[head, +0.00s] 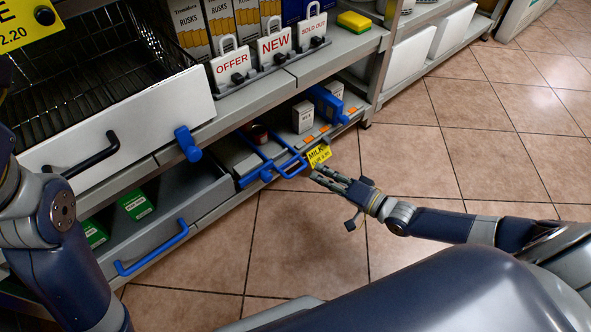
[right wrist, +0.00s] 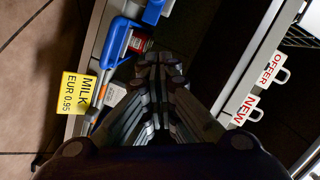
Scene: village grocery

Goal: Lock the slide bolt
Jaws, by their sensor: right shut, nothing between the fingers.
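No part is plainly a slide bolt; I cannot tell which blue fitting it is. A blue knob (head: 187,143) sits at the shelf edge beside the white drawer front. A blue bar handle (head: 290,166) is on the lower shelf front, and a blue handle shows in the right wrist view (right wrist: 114,48). My right gripper (head: 318,175) is shut and empty, in front of the lower shelf by the yellow milk tag (head: 318,156). In the right wrist view, its fingers (right wrist: 160,62) point toward the shelf beside the blue handle. My left arm shows at the left, but its gripper is out of view.
A white drawer (head: 170,108) with a black handle stands above a grey lower drawer (head: 205,198) with a blue handle and green boxes. White tags (head: 275,45) line the upper shelf. A small white box (head: 303,117) stands on the lower shelf. The tiled floor (head: 470,150) at right is clear.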

